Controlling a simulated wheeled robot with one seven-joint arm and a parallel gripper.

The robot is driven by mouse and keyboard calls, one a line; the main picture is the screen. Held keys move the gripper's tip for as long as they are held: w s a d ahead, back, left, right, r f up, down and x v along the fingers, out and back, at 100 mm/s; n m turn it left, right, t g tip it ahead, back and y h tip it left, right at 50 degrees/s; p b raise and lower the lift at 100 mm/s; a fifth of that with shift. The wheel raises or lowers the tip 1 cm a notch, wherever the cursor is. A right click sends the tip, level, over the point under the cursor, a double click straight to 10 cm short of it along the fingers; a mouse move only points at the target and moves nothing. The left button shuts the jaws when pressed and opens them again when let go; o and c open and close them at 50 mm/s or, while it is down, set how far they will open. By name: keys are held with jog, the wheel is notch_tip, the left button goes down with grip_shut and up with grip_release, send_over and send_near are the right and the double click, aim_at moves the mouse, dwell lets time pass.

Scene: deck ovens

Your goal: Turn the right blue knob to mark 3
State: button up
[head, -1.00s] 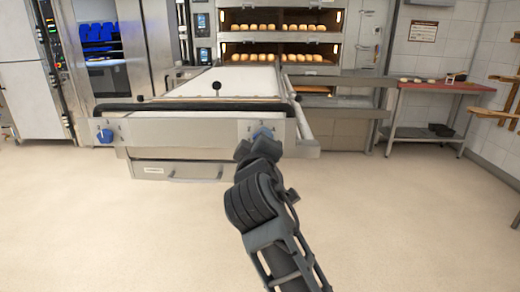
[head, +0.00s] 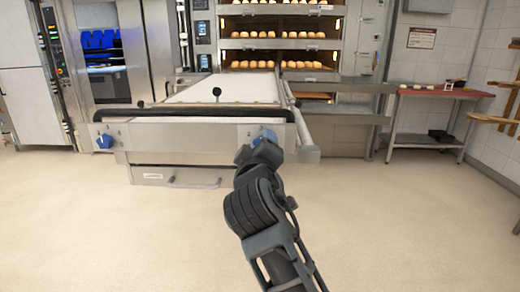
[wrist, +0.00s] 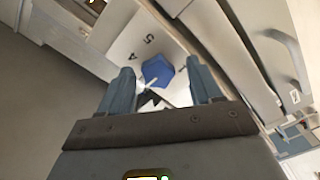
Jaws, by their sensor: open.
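The right blue knob (head: 264,137) sits on the front panel of the steel loader, partly hidden by my gripper in the head view. In the wrist view the blue knob (wrist: 157,70) lies between the two fingers, near their tips. The numerals 4 and 5 show on the pale plate above and left of it, and another mark shows at its right. A white pointer shows at the knob's lower left. My gripper (wrist: 160,75) is open, with a finger on each side of the knob; contact cannot be told. The left blue knob (head: 104,141) is at the panel's other end.
A dark bar (head: 190,114) runs above the panel. A drawer handle (head: 194,184) juts out below it. Deck ovens with loaves (head: 270,65) stand behind. A red-topped table (head: 440,92) is at the right. The floor in front is clear.

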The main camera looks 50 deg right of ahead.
jog(key=v, duration=0.7)
jog(key=shift+s+a+b, duration=0.25)
jog(key=shift+a+b, duration=0.05)
jog(key=shift+a, duration=0.05)
dwell(0.4)
jog(key=s+a+f+n+t+y+p, duration=0.1)
jog(key=s+a+f+n+t+y, duration=0.1)
jog(key=s+a+f+y, duration=0.4)
jog(key=s+a+f+n+t+y+p, duration=0.1)
jog(key=s+a+f+n+t+y, duration=0.2)
jog(key=f, duration=0.6)
jog(key=s+a+r+m+y+p, duration=0.1)
jog(key=s+a+m+y, duration=0.1)
jog(key=s, duration=0.9)
jog(key=s+a+r+m+g+y+p, duration=0.1)
jog(key=s+a+m+y, duration=0.2)
jog(key=s, duration=0.9)
jog(key=shift+a, duration=0.9)
